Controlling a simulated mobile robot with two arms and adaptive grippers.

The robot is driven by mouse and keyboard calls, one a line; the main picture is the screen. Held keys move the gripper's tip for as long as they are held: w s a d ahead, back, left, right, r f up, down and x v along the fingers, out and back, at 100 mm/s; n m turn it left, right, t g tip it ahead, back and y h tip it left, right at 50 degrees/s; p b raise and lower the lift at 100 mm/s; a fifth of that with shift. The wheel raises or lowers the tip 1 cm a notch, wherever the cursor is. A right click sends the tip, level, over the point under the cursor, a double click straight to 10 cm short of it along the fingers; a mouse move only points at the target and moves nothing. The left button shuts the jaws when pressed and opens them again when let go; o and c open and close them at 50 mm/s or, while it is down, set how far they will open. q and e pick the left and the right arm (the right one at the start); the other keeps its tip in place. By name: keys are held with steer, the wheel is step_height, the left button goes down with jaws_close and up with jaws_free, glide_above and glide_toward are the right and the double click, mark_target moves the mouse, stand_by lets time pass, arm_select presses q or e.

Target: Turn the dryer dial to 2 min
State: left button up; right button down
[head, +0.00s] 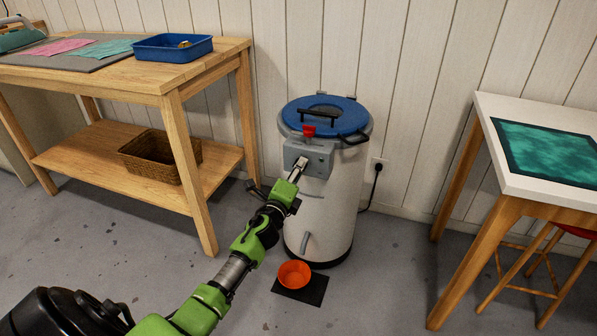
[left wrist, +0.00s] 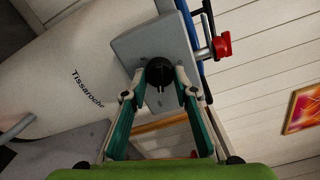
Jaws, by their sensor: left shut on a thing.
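The dryer (head: 318,215) is a white upright drum with a blue lid (head: 335,108) and a grey control box (head: 320,157) on its upper front. My left gripper (head: 300,163) reaches the front of this box. In the left wrist view, the round black dial (left wrist: 159,71) sits on the grey box face, and my left gripper (left wrist: 159,84) is shut on it, one fingertip on each side. The dial's markings cannot be read. In the head view the gripper hides the dial. My right gripper is not in view.
A red knob (head: 309,131) sticks up above the box. An orange bowl (head: 294,273) stands on a black mat (head: 314,291) at the dryer's foot. A wooden bench (head: 175,82) is on the left, a white-topped table (head: 488,108) on the right. A cable runs to a wall socket (head: 378,165).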

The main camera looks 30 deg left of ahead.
arm_select(q)
steer(key=shift+f+m, duration=0.2)
steer(key=shift+m, duration=4.6)
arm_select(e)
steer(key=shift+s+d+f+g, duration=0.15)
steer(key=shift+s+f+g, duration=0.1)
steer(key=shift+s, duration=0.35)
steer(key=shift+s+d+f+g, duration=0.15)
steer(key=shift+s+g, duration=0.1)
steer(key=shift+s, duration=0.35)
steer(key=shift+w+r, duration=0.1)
arm_select(q)
steer(key=o, duration=1.1)
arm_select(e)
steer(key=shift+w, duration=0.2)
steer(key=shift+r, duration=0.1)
arm_select(q)
steer(key=shift+s, duration=0.1)
steer(key=v, duration=1.2)
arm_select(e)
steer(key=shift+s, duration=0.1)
